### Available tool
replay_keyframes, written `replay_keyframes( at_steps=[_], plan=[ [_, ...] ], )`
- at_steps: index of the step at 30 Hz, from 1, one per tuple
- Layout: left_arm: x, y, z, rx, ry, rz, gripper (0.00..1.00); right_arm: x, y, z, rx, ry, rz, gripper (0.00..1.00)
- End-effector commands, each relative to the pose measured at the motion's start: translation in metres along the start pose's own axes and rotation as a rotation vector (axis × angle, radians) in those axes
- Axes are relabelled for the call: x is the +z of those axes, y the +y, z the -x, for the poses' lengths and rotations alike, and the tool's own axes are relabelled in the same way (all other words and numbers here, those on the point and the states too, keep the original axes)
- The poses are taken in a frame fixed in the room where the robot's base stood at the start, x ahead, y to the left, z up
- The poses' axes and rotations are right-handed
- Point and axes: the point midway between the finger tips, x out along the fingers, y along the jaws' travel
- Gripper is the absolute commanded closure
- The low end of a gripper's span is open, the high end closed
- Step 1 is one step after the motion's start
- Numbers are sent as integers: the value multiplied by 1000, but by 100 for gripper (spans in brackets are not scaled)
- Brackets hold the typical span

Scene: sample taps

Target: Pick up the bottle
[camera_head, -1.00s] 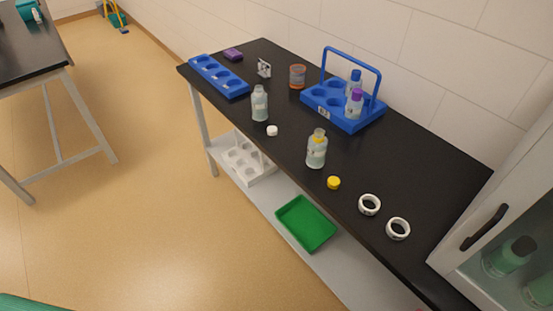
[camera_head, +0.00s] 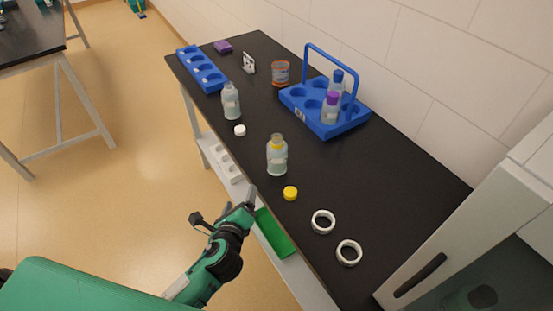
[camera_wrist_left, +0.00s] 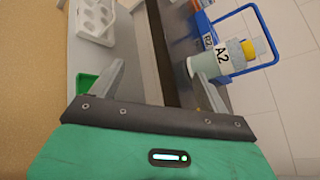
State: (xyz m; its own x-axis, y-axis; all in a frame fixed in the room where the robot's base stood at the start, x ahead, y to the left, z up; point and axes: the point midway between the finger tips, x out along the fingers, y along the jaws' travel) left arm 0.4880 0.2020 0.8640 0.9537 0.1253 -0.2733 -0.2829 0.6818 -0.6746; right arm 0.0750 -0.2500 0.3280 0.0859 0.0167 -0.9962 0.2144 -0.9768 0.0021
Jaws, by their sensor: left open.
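An open clear bottle with a yellow neck ring (camera_head: 277,158) stands upright near the front edge of the black bench. In the left wrist view a bottle labelled A2 with a yellow neck (camera_wrist_left: 212,63) lies beyond the right finger. Another open bottle with a pale label (camera_head: 231,102) stands farther along the bench. My left gripper (camera_head: 249,198) is open and empty, at the bench's front edge, apart from the yellow-necked bottle and nearer to me. Its two fingers show spread in the wrist view (camera_wrist_left: 162,72). My right gripper is not in view.
A yellow cap (camera_head: 290,193), a white cap (camera_head: 240,130) and two white rings (camera_head: 323,222) lie on the bench. A blue handled carrier (camera_head: 325,131) holds two bottles behind. A green tray (camera_head: 275,236) sits on the lower shelf. A cabinet (camera_head: 450,250) stands at the right.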

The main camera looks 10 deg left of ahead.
Motion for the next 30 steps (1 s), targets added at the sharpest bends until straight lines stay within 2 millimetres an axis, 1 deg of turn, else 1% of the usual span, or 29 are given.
replay_keyframes(
  at_steps=[1, 3, 6, 9, 12, 14, 17, 20, 24, 27, 30],
  plan=[
    [6, -14, 1, -46, -24, -90, 21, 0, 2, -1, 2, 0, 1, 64],
    [10, -30, 1, -108, -56, -230, 21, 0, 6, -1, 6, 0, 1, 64],
    [8, -48, 0, -189, -95, -428, 21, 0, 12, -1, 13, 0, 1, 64],
    [2, -62, -2, -258, -130, -604, 21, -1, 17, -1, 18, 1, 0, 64],
    [-3, -70, -3, -307, -156, -728, 21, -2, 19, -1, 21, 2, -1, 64],
    [-5, -74, -4, -323, -165, -773, 21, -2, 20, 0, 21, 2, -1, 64],
    [-6, -79, -11, -335, -174, -804, 21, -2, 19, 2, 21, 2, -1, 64],
    [-4, -86, -26, -335, -175, -805, 21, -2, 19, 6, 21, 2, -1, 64],
    [-4, -96, -52, -335, -174, -803, 21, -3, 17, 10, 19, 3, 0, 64],
    [-4, -100, -68, -333, -173, -803, 21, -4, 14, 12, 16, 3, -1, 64],
    [-5, -104, -78, -333, -172, -802, 21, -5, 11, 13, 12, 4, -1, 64]
  ],
)
